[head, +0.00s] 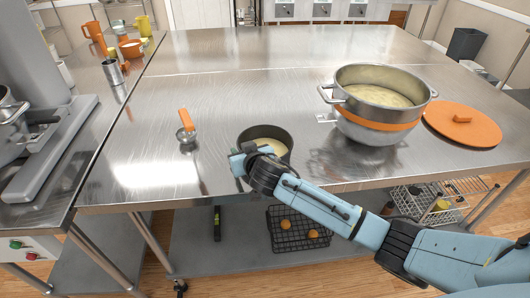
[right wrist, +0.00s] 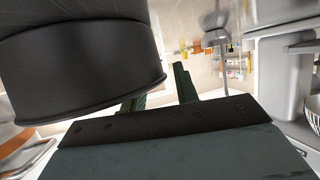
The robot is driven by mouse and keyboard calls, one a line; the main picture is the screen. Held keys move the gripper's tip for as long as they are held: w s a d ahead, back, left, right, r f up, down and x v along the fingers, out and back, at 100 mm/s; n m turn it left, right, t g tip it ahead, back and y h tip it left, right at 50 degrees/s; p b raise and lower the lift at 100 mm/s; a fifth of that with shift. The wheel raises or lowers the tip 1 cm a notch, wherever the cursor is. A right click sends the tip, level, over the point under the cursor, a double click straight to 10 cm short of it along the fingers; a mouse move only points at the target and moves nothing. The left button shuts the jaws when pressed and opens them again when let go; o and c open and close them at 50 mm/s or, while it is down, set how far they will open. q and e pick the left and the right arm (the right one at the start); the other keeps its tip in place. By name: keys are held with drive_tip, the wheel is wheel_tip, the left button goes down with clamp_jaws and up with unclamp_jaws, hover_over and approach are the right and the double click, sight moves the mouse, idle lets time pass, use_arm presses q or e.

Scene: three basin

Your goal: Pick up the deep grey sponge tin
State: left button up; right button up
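The deep grey sponge tin (head: 284,134) stands on the steel table near its front edge, round, with a pale filling inside. In the right wrist view the tin's dark wall (right wrist: 80,65) fills the upper left, very close to the camera. My right gripper (head: 240,160) is at the tin's front left side in the head view. In the right wrist view its two green fingers (right wrist: 158,92) stand apart with a gap between them. The tin hides part of the left finger; I cannot tell whether they touch. My left gripper is not in view.
A large steel pot (head: 375,125) with an orange band stands right of the tin, beside an orange lid (head: 462,124). A small scoop with an orange handle (head: 186,122) lies to the left. The table's middle and back are clear. A wire basket (head: 298,236) sits below.

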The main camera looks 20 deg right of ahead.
clamp_jaws()
drive_tip(key=shift+f, duration=0.1)
idle(0.4)
wheel_tip(320, 180, up, 10)
drive_tip(key=p, duration=0.1)
idle(1.0)
idle(1.0)
drive_tip(key=shift+h, duration=0.6)
drive_tip(key=shift+d+f+b, duration=0.4)
drive_tip(key=shift+d+f, duration=0.25)
drive_tip(key=shift+f, duration=0.35)
drive_tip(key=shift+d+f+b, duration=0.45)
drive_tip(key=shift+d+f, duration=0.25)
drive_tip(key=shift+f, duration=0.35)
drive_tip(key=shift+d+f+b, duration=0.4)
drive_tip(key=shift+d+f, duration=0.25)
drive_tip(key=shift+f, duration=0.35)
